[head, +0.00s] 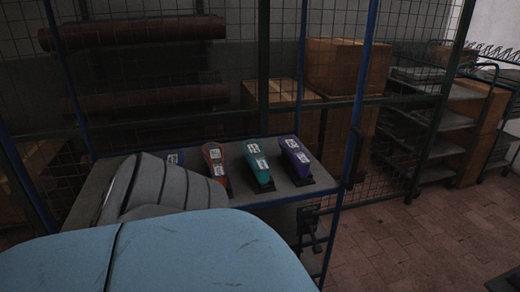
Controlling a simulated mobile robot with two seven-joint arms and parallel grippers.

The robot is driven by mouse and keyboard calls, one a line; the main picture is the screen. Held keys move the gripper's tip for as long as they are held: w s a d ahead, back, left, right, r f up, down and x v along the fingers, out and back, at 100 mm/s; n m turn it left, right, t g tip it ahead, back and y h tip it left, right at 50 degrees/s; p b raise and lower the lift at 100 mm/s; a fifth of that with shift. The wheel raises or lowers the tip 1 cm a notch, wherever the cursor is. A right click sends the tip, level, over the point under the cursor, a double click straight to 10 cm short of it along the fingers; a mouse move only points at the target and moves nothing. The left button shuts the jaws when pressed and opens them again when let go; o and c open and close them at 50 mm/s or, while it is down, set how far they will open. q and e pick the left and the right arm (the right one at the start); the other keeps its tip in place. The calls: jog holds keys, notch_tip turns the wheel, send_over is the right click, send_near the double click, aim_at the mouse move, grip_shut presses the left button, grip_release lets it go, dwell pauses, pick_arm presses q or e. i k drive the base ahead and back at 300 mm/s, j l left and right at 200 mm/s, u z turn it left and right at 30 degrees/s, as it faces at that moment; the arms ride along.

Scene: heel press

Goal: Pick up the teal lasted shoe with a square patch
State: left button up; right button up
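The teal lasted shoe (258,163) stands on a grey shelf top (268,194) inside a blue-posted rack, in the middle of the head view. It carries two small pale patches with dark marks, too small to read; the exact patch shape is hard to tell. An orange-red shoe (215,158) stands to its left and a purple shoe (296,157) to its right, each with pale patches. A blue item (175,158) further left is mostly hidden behind a grey ribbed form. Neither of my grippers shows.
A large light-blue rounded surface and the grey ribbed form, perhaps my own parts, cover the lower left. Blue posts (352,120) flank the shelf top. Dark rolls (135,32) and cardboard boxes (335,66) stand behind wire mesh. Tiled floor (400,235) is open at right.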

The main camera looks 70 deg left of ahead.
aim_at(252, 150)
jog(key=u, duration=2.35)
